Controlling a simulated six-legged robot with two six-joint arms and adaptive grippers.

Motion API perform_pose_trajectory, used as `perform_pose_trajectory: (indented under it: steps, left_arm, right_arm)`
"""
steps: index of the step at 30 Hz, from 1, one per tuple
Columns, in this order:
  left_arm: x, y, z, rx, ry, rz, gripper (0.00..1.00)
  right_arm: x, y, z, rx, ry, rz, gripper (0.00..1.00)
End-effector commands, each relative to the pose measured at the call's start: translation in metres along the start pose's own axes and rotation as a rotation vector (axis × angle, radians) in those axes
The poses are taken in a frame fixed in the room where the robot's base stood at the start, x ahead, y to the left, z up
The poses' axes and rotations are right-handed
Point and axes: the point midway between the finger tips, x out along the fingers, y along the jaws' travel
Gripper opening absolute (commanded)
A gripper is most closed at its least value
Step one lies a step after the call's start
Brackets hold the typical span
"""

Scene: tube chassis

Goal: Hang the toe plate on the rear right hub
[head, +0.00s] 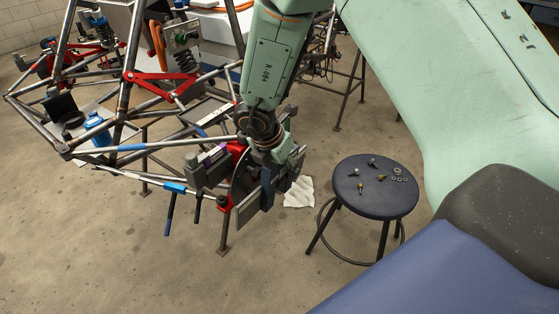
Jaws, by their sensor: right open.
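My right gripper (272,180) is at the end of the green arm, right at the hub at the near right corner of the tube chassis. It is open. A flat grey plate (254,210), which looks like the toe plate, stands on edge at the outer side of the hub, beside the gripper fingers. Whether it rests on the hub is hidden. A dark round disc (239,184) and red hub parts (224,203) show to the left of the plate. The gripper and wrist cover much of the hub face. My left gripper is not in view.
The tube chassis (130,148) fills the left side. Blue and black handled tools (173,196) hang from its lower bar. A blue bottle (97,130) sits on it. A round stool (374,188) with several bolts and washers stands right. A white rag (299,192) lies on the floor.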

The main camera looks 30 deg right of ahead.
Motion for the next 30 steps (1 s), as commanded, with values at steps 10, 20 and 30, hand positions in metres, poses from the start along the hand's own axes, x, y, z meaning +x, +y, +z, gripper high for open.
perform_pose_trajectory:
  steps: [10, 20, 30]
  left_arm:
    - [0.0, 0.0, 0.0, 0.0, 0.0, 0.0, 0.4]
    - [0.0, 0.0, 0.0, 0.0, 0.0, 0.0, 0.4]
    - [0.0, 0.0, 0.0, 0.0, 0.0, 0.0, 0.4]
  right_arm:
    - [-0.06, 0.002, 0.002, 0.001, -0.006, 0.006, 0.5]
    - [-0.111, 0.001, 0.001, 0.001, -0.004, 0.004, 0.5]
    - [-0.119, 0.001, 0.001, 0.0, -0.002, 0.002, 0.5]
